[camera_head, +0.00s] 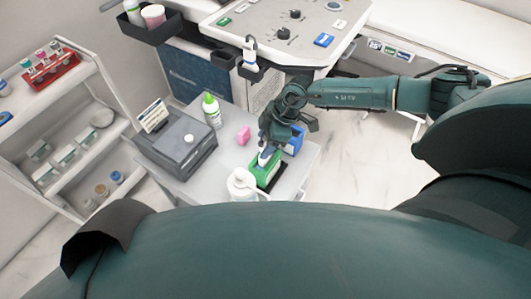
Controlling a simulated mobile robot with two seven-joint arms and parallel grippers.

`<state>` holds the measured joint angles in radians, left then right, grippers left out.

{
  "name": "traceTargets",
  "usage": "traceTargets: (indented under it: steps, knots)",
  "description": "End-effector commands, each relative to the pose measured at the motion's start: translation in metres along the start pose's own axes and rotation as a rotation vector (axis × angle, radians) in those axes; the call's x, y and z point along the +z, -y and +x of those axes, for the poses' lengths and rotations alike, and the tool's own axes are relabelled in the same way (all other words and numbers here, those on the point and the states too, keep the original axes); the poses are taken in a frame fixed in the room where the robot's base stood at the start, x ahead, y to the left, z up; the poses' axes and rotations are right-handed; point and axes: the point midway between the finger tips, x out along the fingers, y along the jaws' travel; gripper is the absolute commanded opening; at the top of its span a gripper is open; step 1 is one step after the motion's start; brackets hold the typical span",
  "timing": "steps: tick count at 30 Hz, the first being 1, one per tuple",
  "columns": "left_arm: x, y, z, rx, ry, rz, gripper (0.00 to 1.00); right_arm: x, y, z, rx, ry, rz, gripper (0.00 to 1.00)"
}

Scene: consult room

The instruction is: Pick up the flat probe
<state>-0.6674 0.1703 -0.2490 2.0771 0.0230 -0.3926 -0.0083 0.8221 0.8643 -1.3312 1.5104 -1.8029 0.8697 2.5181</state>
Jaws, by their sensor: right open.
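My right gripper (267,149) reaches in from the right and is open above the small grey table. Just below its fingers is a white and blue piece (264,159), perhaps the flat probe, at a green box or holder (268,172). The gripper partly covers it, and I cannot tell whether the fingers touch it. Another white probe-like object (250,54) stands upright in a holder at the front edge of the console. My left gripper is not in view.
The console (250,20) is behind; a shelf rack (60,125) is left.

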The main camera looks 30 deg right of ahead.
Motion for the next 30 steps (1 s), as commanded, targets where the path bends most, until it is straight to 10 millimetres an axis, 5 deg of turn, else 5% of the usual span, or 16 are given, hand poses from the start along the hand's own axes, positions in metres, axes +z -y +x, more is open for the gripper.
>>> traceTargets:
  steps: [4, 20, 30]
  knots:
    - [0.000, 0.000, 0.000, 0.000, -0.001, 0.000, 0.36, 0.000, 0.000, 0.000, 0.000, 0.000, 0.000, 0.58]
    - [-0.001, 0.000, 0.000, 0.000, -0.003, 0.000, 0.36, 0.000, 0.000, -0.001, 0.000, 0.000, 0.000, 0.14]
    - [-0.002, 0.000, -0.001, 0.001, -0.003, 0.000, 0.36, -0.004, -0.001, -0.011, 0.002, -0.002, -0.002, 0.14]
